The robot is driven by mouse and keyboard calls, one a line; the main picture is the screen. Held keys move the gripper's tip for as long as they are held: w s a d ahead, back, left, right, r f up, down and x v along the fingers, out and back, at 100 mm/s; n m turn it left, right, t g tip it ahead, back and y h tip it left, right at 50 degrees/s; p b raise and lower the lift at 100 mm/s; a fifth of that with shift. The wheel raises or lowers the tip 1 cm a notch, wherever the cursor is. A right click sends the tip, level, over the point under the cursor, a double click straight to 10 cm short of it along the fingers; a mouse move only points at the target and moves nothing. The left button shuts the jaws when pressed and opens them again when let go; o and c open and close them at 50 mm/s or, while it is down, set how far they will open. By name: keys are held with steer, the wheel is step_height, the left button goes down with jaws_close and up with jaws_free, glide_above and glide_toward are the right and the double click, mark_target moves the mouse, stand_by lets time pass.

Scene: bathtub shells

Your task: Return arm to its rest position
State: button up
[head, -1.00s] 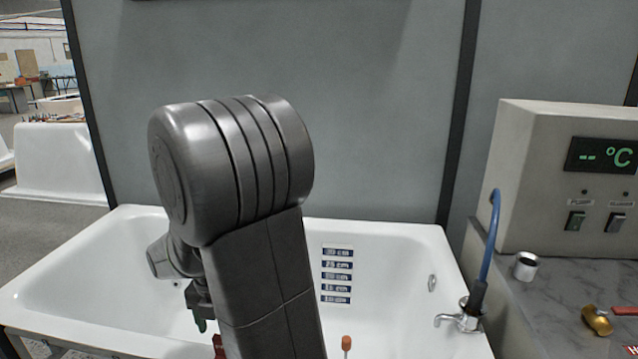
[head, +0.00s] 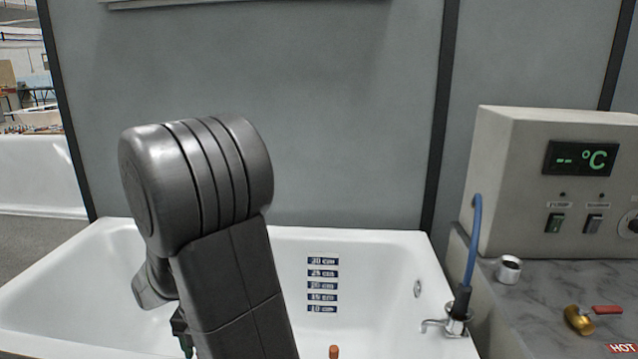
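My arm rises in the left middle of the head view, its rounded dark grey elbow in front of the bathtub and the grey wall panel. My gripper (head: 184,333) shows only in small part, dark, at the lower left behind the arm link. Its fingertips are mostly hidden, so I cannot see whether it is open or holds anything. The white bathtub (head: 375,262) lies below and behind the arm.
A control box (head: 515,180) with a "-- °C" display stands on the marbled counter (head: 540,300) at the right. A blue hose (head: 474,240) runs to the tap (head: 452,320). An orange-topped piece (head: 333,351) shows at the bottom.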

step_height(320, 180, down, 4)
steer(key=shift+r+b, duration=0.1)
steer(key=shift+b, duration=0.25)
step_height(320, 180, up, 13)
steer(key=shift+f+p, duration=0.15)
steer(key=shift+p, duration=0.7)
step_height(320, 180, down, 12)
steer(key=shift+b, duration=0.7)
step_height(320, 180, up, 10)
steer(key=shift+d+r+p, duration=0.1)
steer(key=shift+d+p, duration=0.05)
steer(key=shift+p, duration=0.5)
steer(key=s+d+m+p, duration=0.2)
steer(key=s+d, duration=0.2)
steer(key=d, duration=0.4)
steer(key=s+d+m+p, duration=0.2)
steer(key=s+d+p, duration=0.1)
steer(key=d, duration=0.4)
steer(key=shift+s+d+r+m, duration=0.3)
steer(key=shift+s+d+r, duration=0.05)
steer(key=shift+r, duration=0.1)
steer(key=shift+d, duration=0.1)
